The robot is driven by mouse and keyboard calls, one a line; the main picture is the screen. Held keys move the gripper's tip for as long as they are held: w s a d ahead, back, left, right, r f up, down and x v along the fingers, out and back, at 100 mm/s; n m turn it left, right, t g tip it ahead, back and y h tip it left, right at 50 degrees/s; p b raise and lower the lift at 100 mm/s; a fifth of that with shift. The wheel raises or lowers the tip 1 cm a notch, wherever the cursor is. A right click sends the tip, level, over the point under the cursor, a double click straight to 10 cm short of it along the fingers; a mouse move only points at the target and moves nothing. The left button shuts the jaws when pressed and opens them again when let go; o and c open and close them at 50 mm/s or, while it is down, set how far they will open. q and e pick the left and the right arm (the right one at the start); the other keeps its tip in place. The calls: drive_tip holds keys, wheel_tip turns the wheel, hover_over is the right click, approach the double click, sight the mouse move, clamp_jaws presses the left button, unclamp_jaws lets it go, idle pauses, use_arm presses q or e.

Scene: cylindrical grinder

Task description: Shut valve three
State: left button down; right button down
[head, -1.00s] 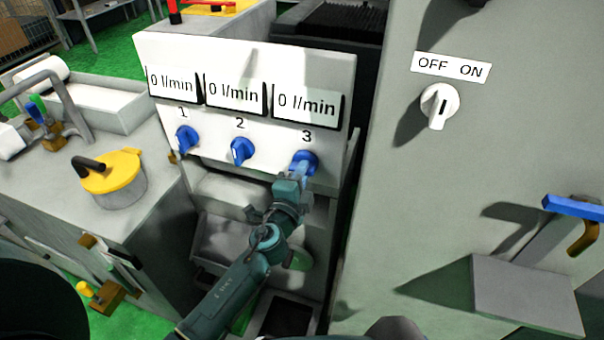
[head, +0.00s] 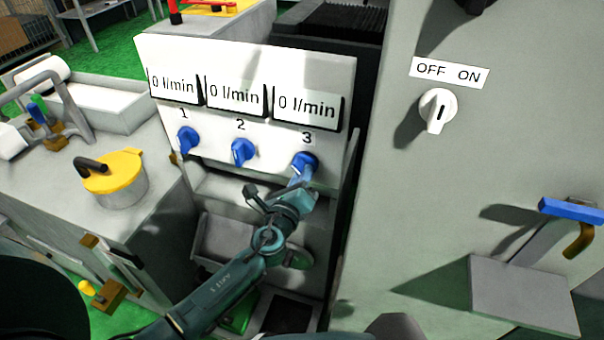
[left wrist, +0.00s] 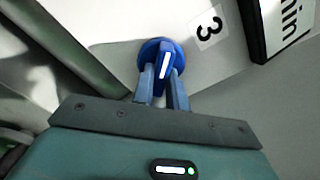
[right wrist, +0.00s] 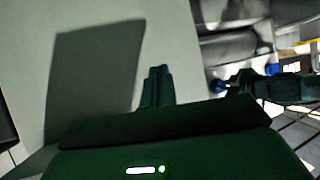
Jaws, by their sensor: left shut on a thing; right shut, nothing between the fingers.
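The blue knob of valve three (head: 305,160) sits on the white panel (head: 255,60) below the number 3. The display above it (head: 307,107) reads 0 l/min. My left gripper (head: 299,181) reaches up to this knob from below. In the left wrist view, its two fingers (left wrist: 161,88) are shut on the knob (left wrist: 165,60), one on each side of its handle with the white mark. My right gripper (right wrist: 157,72) shows in the right wrist view with its fingers together and empty, in front of a grey surface.
The blue knobs of valve one (head: 188,140) and valve two (head: 242,152) are left of it; their displays also read 0 l/min. A grey cabinet with a white OFF/ON switch (head: 437,110) stands at the right. A yellow-lidded pot (head: 115,175) is at the left.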

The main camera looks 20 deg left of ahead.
use_arm(q)
drive_tip(key=m+p, duration=0.2)
drive_tip(key=m, duration=0.6)
drive_tip(key=shift+a+p, duration=0.2)
drive_tip(key=shift+p, duration=0.1)
use_arm(e)
drive_tip(key=shift+d+r, duration=0.3)
drive_tip(key=shift+d, duration=0.25)
use_arm(q)
drive_tip(key=shift+m, duration=0.4)
use_arm(e)
drive_tip(key=shift+s+d+h, duration=0.1)
drive_tip(key=shift+h, duration=0.2)
use_arm(q)
drive_tip(key=c, duration=1.4)
unclamp_jaws()
drive_tip(key=shift+f, duration=0.1)
drive_tip(key=s, duration=1.3)
drive_tip(key=shift+a+b, duration=0.2)
drive_tip(key=shift+b, duration=0.25)
use_arm(e)
drive_tip(key=shift+a+f, duration=0.15)
drive_tip(key=shift+a, duration=0.05)
